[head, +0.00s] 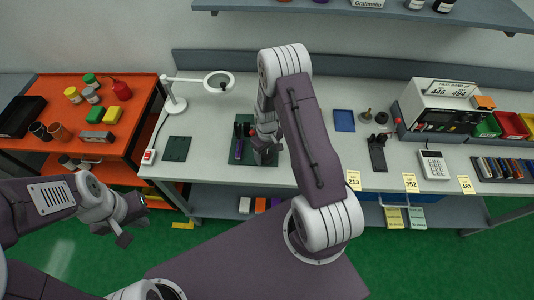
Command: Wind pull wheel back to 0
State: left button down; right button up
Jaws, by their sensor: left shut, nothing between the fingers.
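My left gripper (122,238) hangs over the floor, left of the bench and clear of it. It is shut and empty. My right gripper (265,155) points down over the dark green mat (236,158) on the bench. Its fingers are too small and dark to tell open from shut. Dark and purple narrow items (238,138) stand on the mat just left of it. I cannot make out a pull wheel or its 0 mark; my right arm hides part of the bench.
A lamp (173,104) stands on the bench (210,122) to the left. A white machine (437,108), black stand (377,152), calculator (432,165) and coloured bins (508,125) are to the right. An orange table (130,150) with cups and jars is at left. A shelf (430,10) overhangs the back.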

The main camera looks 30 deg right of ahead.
aim_at(267, 155)
notch_tip(267, 155, up, 9)
jog(key=shift+r+b, duration=0.1)
jog(key=shift+b, duration=0.85)
